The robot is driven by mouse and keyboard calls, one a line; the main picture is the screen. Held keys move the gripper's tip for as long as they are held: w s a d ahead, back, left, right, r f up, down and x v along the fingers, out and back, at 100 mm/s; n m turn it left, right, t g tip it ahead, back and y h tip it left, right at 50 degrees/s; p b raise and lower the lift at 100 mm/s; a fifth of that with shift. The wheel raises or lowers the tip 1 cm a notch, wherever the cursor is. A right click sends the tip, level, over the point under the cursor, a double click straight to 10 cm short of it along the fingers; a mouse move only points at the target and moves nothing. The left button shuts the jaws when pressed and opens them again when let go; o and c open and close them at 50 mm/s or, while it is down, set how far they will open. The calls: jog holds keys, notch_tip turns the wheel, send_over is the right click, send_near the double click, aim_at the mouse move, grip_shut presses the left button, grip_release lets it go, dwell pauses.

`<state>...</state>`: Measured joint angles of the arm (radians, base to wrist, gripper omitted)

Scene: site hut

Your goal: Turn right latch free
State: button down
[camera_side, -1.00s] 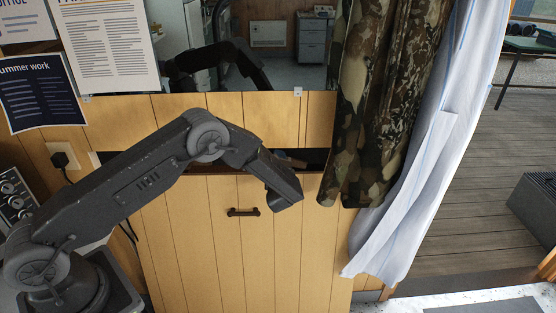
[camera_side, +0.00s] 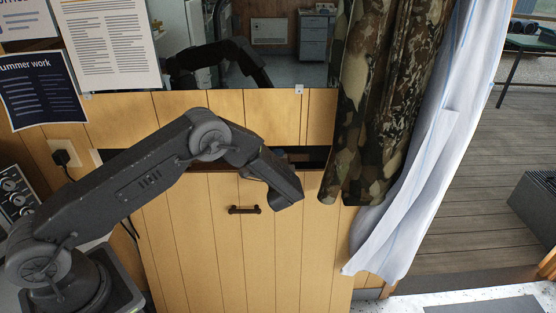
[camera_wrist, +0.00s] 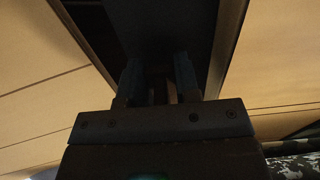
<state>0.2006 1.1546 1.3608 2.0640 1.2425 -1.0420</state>
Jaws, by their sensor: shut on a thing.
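My gripper (camera_wrist: 158,78) shows in the wrist view as two dark fingers reaching into a dark gap. A narrow brownish piece (camera_wrist: 172,92) shows between them, which I take to be the right latch; its shape is too dark to tell. My gripper is shut on it. In the side view, the end of my arm is at the top edge of the wooden panel (camera_side: 220,265), in front of the dark slot (camera_side: 317,158). My wrist hides the fingertips and most of the latch there. The panel stands upright with a dark handle (camera_side: 244,210) below the slot.
A camouflage curtain (camera_side: 375,110) and a white curtain (camera_side: 425,150) hang close to the right of my wrist. A mirror (camera_side: 265,60) is above the slot. Papers (camera_side: 105,45) hang at upper left.

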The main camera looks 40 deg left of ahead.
jog(key=c, duration=1.2)
grip_release()
jog(key=v, duration=1.4)
jog(key=s+a+r+n+g+h, duration=0.1)
jog(key=s+a+r+n+g, duration=0.3)
jog(key=s+r, duration=0.3)
jog(key=s+a+r+n+g+h, duration=0.1)
jog(key=s+a+r+n+g, duration=0.25)
jog(key=s+r+g, duration=0.35)
jog(key=s+d+r+t+h, duration=0.1)
jog(key=s+d+r+h, duration=0.1)
jog(key=s, duration=0.3)
jog(key=s+d+r+n+t+h, duration=0.1)
jog(key=s+d+r+h, duration=0.2)
jog(key=s+r+h, duration=0.1)
jog(key=s+d+r+t+h, duration=0.1)
jog(key=s+d+r+h, duration=0.1)
jog(key=s, duration=0.4)
jog(key=shift+s+d+r+t+h, duration=0.1)
jog(key=shift+r+t+h, duration=0.1)
jog(key=shift+r+h, duration=0.4)
jog(key=shift+s+d+r+t+h, duration=0.1)
jog(key=shift+r+t+h, duration=0.15)
jog(key=shift+h, duration=0.55)
